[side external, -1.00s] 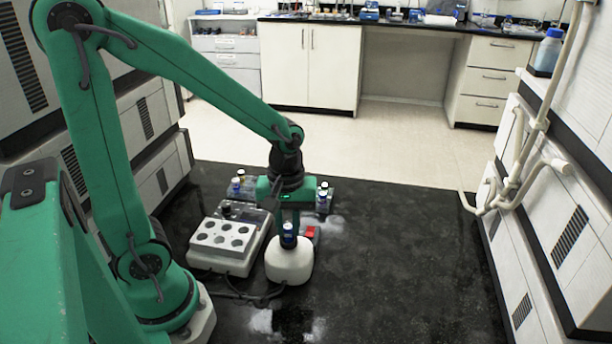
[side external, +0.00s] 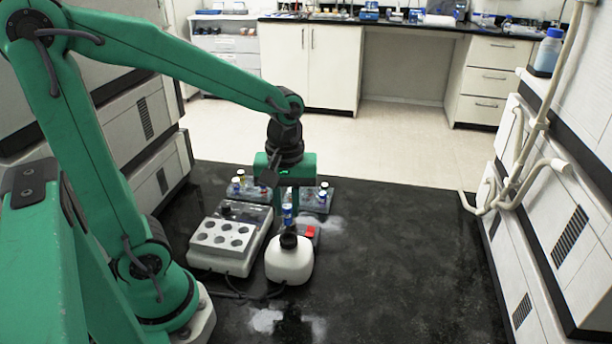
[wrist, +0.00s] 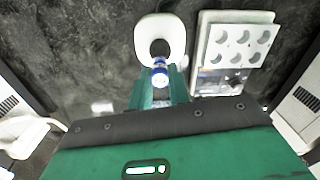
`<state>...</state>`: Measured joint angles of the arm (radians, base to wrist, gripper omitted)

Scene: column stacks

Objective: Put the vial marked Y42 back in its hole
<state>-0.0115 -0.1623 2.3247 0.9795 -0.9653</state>
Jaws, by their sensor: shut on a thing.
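My gripper (side external: 287,208) is shut on a blue-and-white vial (side external: 287,218), held upright in the air behind the white bottle in the side view. In the wrist view the vial's blue-rimmed white top (wrist: 160,70) shows between my fingers. I cannot read its mark. A white block with several round holes (side external: 222,238) stands to the left of the vial; its holes also show in the wrist view (wrist: 239,46). The visible holes look empty. More small vials stand on a grey rack behind my gripper, such as one with a blue cap (side external: 237,187) and one at right (side external: 323,193).
A white round bottle with a black cap (side external: 289,262) stands just in front of my gripper, beside the block. A small red part (side external: 310,232) shows behind it. The dark mat (side external: 400,260) to the right is clear.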

